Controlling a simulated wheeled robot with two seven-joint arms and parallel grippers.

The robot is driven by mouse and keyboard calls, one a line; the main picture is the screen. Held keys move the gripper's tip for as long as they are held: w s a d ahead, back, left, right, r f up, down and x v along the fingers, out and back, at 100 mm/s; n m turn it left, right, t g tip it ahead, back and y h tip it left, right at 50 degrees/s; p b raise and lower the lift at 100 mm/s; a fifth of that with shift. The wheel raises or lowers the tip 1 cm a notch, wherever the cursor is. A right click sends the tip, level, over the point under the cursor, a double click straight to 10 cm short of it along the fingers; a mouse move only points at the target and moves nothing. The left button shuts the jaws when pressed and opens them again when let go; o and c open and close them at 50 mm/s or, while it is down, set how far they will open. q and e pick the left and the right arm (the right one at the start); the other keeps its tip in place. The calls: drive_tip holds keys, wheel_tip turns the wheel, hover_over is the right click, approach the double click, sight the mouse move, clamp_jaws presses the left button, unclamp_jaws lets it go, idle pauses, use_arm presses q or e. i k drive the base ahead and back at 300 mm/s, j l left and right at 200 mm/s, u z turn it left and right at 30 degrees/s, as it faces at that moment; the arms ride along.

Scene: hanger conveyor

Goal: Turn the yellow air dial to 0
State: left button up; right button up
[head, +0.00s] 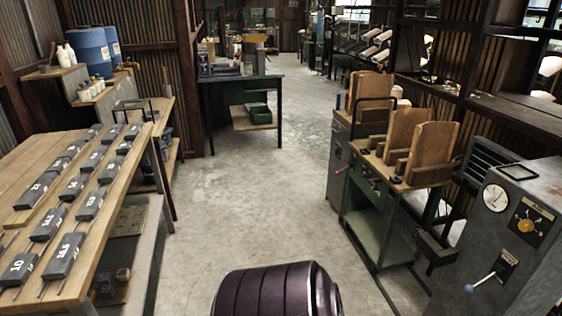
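The yellow air dial (527,226) is a small round knob on a dark plate marked AIR. The dial's numbers and pointer are too small to read surely. A round white gauge (495,197) is to its left, and a lever with a pale ball end (480,283) is below. Neither of my grippers shows in the head view.
A wooden table (40,160) with rows of numbered grey blocks stands at left. A green-framed stand (365,220) with wooden holders is beyond the cabinet. A dark ribbed rounded object (280,292) is at bottom centre. The concrete floor (240,200) between is clear.

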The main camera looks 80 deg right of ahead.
sight(525, 226)
drive_tip(key=z, duration=4.4)
